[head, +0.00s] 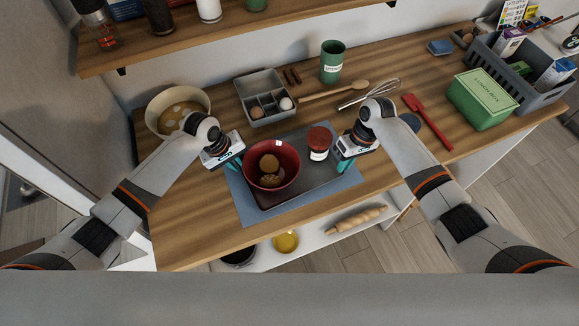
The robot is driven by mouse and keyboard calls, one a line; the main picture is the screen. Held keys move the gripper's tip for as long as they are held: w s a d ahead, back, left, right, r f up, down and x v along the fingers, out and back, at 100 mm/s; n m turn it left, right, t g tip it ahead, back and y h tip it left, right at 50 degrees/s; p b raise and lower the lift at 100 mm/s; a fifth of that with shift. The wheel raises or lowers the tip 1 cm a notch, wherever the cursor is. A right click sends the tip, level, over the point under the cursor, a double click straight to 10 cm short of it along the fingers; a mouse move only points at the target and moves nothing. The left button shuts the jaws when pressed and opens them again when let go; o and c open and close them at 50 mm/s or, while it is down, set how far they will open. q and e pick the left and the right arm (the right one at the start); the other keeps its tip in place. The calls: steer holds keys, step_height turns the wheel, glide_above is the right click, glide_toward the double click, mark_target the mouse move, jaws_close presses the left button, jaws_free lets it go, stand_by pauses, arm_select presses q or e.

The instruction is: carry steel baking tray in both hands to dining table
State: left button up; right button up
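The steel baking tray (314,178) is dark and lies on a blue-grey mat (246,213) on the wooden counter. A red bowl (289,182) with round brown items in it and a red-lidded jar (319,143) stand on the tray. My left gripper (235,163) is at the tray's left side, beside the bowl. My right gripper (344,164) is at the tray's right side, beside the jar. The teal fingertips of both reach the tray's edges, but their gaps are too small to make out. No dining table shows in this view.
On the counter (188,231), a cream pot (161,98), grey egg box (248,108), green canister (333,70), whisk (376,91) and red spatula (425,120) stand or lie around the tray. A green box (482,103) and grey basket (539,100) are at right. A shelf (240,31) overhangs the back.

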arm_select(q)
steer(key=shift+d+f, duration=0.15)
steer(key=shift+f, duration=0.3)
arm_select(e)
steer(key=shift+s+a+f, duration=0.1)
steer(key=shift+f, duration=0.4)
arm_select(q)
jaws_close()
arm_select(e)
jaws_close()
arm_select(q)
steer(key=shift+w+r, duration=0.1)
steer(key=shift+r, duration=0.05)
arm_select(e)
steer(key=shift+r, duration=0.2)
